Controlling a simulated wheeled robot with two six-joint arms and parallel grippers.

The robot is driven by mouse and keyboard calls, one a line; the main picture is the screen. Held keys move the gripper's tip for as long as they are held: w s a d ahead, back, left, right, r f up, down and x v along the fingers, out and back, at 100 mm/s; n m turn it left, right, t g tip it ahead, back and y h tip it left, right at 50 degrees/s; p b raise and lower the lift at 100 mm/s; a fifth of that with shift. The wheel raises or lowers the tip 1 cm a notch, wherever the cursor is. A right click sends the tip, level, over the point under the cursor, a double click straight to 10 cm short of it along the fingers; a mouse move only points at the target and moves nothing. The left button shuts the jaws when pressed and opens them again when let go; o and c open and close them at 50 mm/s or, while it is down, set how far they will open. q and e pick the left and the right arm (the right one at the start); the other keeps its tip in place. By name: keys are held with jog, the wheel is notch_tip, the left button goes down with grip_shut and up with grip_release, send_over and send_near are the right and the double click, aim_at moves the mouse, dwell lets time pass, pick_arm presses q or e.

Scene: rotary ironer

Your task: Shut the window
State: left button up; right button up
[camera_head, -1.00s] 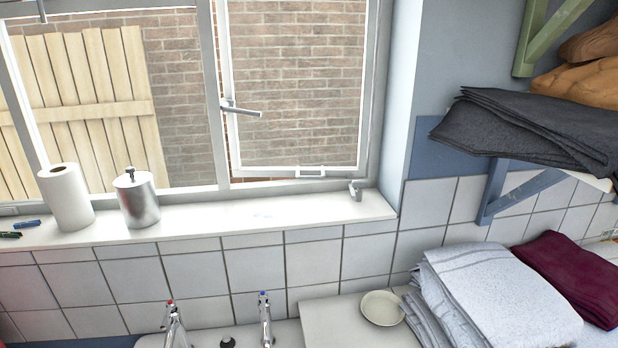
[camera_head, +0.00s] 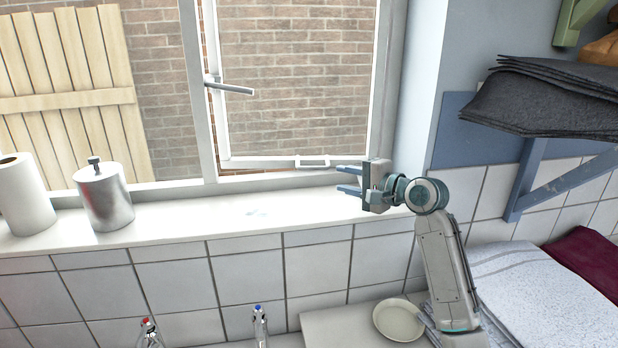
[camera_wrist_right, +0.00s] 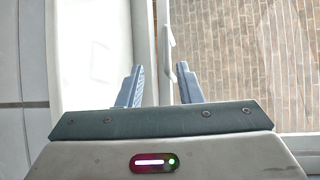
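The window sash (camera_head: 295,80) has a white frame and glass, with a brick wall behind. It stands slightly ajar, with a strip of brick showing between sash and fixed frame at the left and bottom. A grey lever handle (camera_head: 232,87) is on its left side. A small white pull bar (camera_head: 312,162) is on its bottom rail. My right gripper (camera_head: 349,180) is open and empty above the sill, just right of and below the pull bar. In the right wrist view the pull bar (camera_wrist_right: 168,42) lies beyond the open fingertips (camera_wrist_right: 158,84), apart from them. My left gripper is out of view.
The white sill (camera_head: 250,212) carries a metal canister (camera_head: 104,197) and a paper roll (camera_head: 24,195) at the left; its middle is clear. Dark folded cloths (camera_head: 555,97) on a shelf, white towels (camera_head: 530,290) and a dish (camera_head: 398,320) are at the right.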

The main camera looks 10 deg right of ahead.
aim_at(315, 169)
jog(key=shift+w+f, duration=0.2)
jog(key=shift+w, duration=0.5)
jog(key=shift+w+r, duration=0.1)
jog(key=shift+w, duration=0.2)
jog(key=shift+w+a+r, duration=0.15)
jog(key=shift+r, duration=0.1)
jog(key=shift+w+a+r+p, duration=0.1)
jog(key=shift+a+r+p, duration=0.1)
jog(key=shift+a+p, duration=0.15)
jog(key=x, duration=0.1)
jog(key=p+x, duration=0.1)
jog(key=x, duration=0.1)
jog(key=shift+a+r, duration=0.15)
jog(key=shift+r, duration=0.05)
jog(key=x, duration=0.1)
jog(key=p+x, duration=0.1)
jog(key=x, duration=0.1)
jog(key=p+x, duration=0.1)
jog(key=shift+w+a+f, duration=0.1)
jog(key=shift+w+f, duration=0.2)
jog(key=shift+w+a+f, duration=0.1)
jog(key=shift+w+a, duration=0.25)
jog(key=shift+w, duration=0.05)
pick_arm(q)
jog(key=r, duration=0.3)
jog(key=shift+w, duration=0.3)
pick_arm(e)
jog(key=shift+c, duration=0.2)
